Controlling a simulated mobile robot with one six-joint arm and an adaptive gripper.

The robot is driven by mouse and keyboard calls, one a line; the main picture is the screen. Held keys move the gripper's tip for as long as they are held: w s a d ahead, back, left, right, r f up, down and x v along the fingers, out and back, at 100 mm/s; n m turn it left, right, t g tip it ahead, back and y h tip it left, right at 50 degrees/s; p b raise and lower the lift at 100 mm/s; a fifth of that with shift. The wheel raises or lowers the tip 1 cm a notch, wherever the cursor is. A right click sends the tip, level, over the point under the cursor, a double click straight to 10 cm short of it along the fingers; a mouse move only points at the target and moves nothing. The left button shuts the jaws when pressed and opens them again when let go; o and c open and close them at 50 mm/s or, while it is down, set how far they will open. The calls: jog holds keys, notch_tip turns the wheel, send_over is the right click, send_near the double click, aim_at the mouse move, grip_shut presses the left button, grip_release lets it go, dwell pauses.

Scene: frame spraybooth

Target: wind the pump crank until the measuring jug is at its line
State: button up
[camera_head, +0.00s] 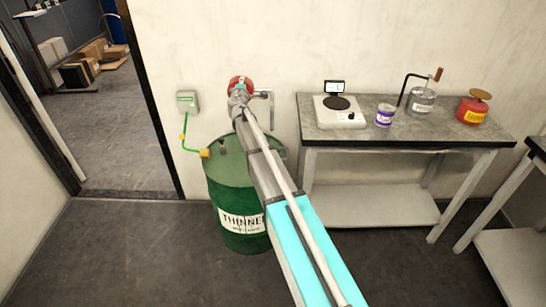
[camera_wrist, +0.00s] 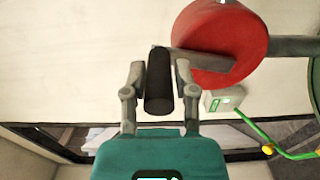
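A red round pump head (camera_head: 240,84) stands above the green thinner drum (camera_head: 231,173) against the wall. In the wrist view the red disc (camera_wrist: 232,35) carries a grey crank arm (camera_wrist: 200,61) that ends in a black crank handle (camera_wrist: 159,80). My gripper (camera_wrist: 160,75) has one finger on each side of this handle and appears shut on it. In the head view my gripper (camera_head: 239,94) is at the pump, and my arm hides part of pump and drum. A grey pipe (camera_head: 265,95) shows right of the pump. I cannot make out a measuring jug or its line at the drum.
A green-and-white wall box (camera_head: 187,102) has a green cable to a yellow clamp on the drum. A bench (camera_head: 355,137) at the right holds a scale (camera_head: 338,113), a purple-labelled tin (camera_head: 384,115), a grey pot (camera_head: 422,101) and a red can (camera_head: 472,111). The floor in front is clear.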

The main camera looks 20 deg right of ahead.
jog(key=shift+o, duration=1)
jog(key=shift+a+r, duration=0.1)
jog(key=shift+a, duration=0.1)
jog(key=c, duration=0.7)
jog(key=shift+s+d+f, duration=0.1)
jog(key=shift+d+f, duration=0.1)
jog(key=shift+d, duration=0.2)
jog(key=o, duration=1.3)
